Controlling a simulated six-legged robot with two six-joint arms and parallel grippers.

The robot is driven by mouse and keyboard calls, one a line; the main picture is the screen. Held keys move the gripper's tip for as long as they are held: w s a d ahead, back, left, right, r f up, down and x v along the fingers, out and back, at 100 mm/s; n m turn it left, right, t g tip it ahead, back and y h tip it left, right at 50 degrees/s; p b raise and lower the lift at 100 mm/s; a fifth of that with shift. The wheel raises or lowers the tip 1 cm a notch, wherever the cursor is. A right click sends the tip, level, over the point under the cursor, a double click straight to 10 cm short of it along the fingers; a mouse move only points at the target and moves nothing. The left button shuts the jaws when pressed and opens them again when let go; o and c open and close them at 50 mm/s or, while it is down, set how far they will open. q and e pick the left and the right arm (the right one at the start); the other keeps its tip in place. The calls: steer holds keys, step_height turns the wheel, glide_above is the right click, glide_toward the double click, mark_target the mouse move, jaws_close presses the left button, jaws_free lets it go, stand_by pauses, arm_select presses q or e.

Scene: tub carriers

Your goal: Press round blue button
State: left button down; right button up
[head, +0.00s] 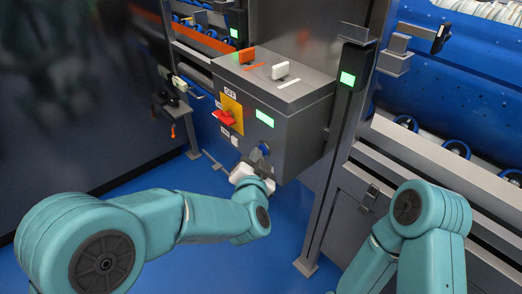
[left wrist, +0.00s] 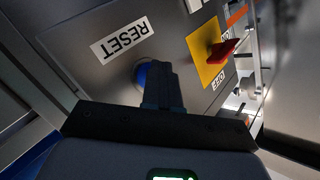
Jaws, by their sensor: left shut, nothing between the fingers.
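The round blue button (head: 264,148) is on the lower front of the grey control box (head: 300,125). In the left wrist view the blue button (left wrist: 141,75) shows below the RESET label (left wrist: 122,38), partly hidden behind my fingers. My left gripper (head: 258,158) is shut and empty, its dark fingertips (left wrist: 160,68) right at the button in both views. I cannot tell whether they touch it or whether the button is pushed in. My right arm shows at the lower right of the head view, but its gripper is out of view.
A red rotary switch (head: 224,118) on a yellow plate (head: 233,108) sits left of a lit green display (head: 264,118). Orange and white levers (head: 280,70) stand on the box top. A dark post (head: 340,130) rises right of the box. Blue floor (head: 205,178) is open below.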

arm_select(q)
steer(key=shift+s+a, duration=0.3)
steer(key=shift+a, duration=0.1)
steer(key=s+a, duration=0.1)
steer(key=s+a+b, duration=0.1)
steer(key=a, duration=0.1)
steer(key=s+a, duration=0.1)
steer(key=shift+s+a+b, duration=0.25)
steer(key=shift+a+b, duration=0.1)
steer(key=shift+a, duration=0.05)
stand_by(0.7)
